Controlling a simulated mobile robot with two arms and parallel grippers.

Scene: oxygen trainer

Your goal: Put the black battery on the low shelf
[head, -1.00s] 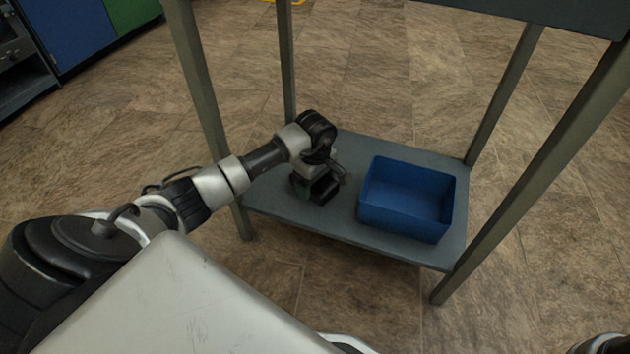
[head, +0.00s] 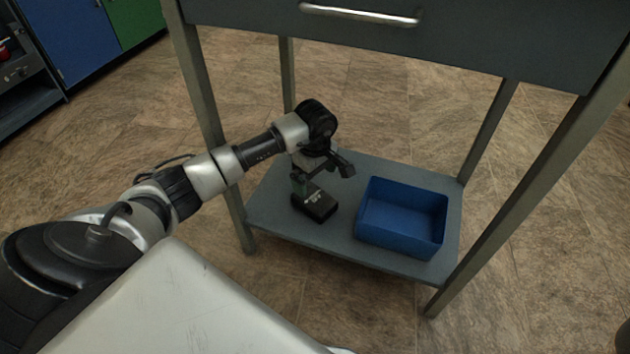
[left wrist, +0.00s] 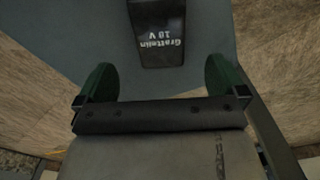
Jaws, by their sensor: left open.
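The black battery (head: 314,205) rests on the low shelf (head: 385,260), left of the blue bin. In the left wrist view the battery (left wrist: 158,38) shows white lettering, with its far end cut off by the top edge. My left gripper (head: 323,175) is open, just above and behind the battery. Its two green-padded fingers (left wrist: 161,80) are spread wide in the left wrist view, with nothing between the tips. My right gripper is not in view.
A blue open bin (head: 402,218) stands on the right of the shelf. A drawer front with a metal handle (head: 360,15) overhangs the shelf. Grey legs (head: 205,95) stand at the corners. Cabinets (head: 70,35) stand at the far left.

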